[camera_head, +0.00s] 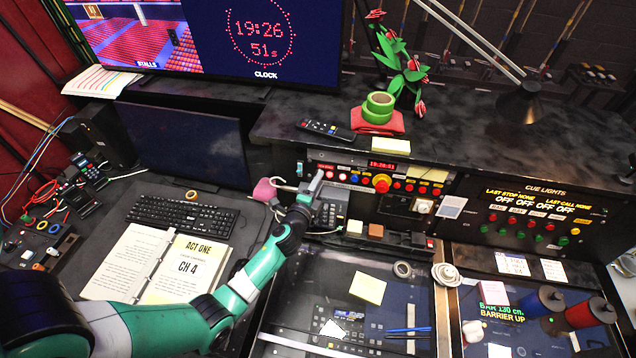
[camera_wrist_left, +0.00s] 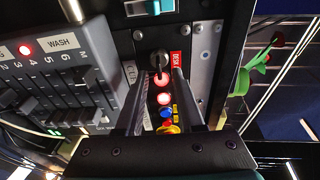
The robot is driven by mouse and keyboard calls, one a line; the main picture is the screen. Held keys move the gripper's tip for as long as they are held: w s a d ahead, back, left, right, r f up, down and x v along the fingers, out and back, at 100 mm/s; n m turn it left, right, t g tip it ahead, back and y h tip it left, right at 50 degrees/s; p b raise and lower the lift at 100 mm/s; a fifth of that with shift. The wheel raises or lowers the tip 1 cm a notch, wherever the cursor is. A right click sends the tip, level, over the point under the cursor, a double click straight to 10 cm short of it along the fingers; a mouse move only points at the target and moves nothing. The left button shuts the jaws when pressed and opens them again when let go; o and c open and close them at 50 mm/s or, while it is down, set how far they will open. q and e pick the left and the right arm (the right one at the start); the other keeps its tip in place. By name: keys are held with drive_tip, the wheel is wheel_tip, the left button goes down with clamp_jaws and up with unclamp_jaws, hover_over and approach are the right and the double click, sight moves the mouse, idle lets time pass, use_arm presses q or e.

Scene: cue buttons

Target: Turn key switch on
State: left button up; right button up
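My left gripper (camera_head: 298,184) is at the left end of the button panel in the head view. In the left wrist view its two fingers (camera_wrist_left: 160,76) are apart, one on each side of the key's line. I cannot tell whether either finger touches the key. In the head view the gripper largely hides the switch. My right gripper is in neither view.
A row of lit buttons (camera_head: 345,176) and a yellow-and-red emergency button (camera_head: 382,182) lie right of the gripper. A fader panel (camera_wrist_left: 60,75) is close on the left in the wrist view. A keyboard (camera_head: 185,214) and open script (camera_head: 160,265) lie on the desk.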

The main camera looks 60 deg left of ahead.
use_arm(q)
drive_tip(key=shift+s+d, duration=0.15)
drive_tip(key=shift+d, duration=0.05)
drive_tip(key=p+v, duration=0.1)
drive_tip(key=v, duration=1)
drive_tip(key=shift+s, duration=0.1)
